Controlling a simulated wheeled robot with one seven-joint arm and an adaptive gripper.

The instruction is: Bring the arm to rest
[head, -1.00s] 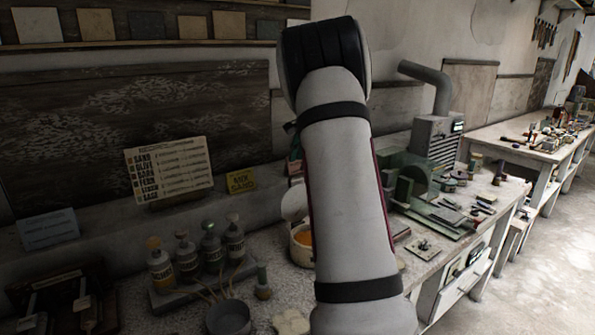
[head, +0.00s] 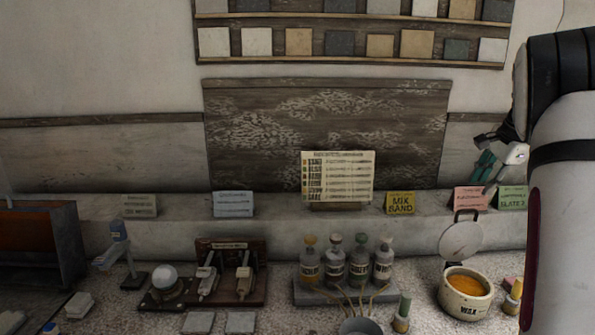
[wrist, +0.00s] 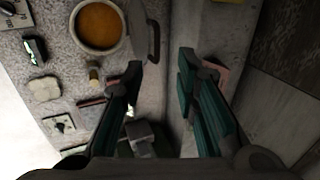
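My arm (head: 565,200) stands at the right edge of the head view, white with black bands, partly cut off by the frame. My gripper (wrist: 161,64) shows in the wrist view with its two green-padded fingers apart and nothing between them. Part of my gripper also shows in the head view (head: 486,166), left of the arm and in front of the back ledge. Its far side is hidden by the arm.
A wax pot (head: 466,296) with a raised lid stands below the gripper; it also shows in the wrist view (wrist: 100,24). Several bottles (head: 334,262) stand in a tray. Cards, including a yellow one (head: 400,202), line the ledge. Air above the bench is clear left of the arm.

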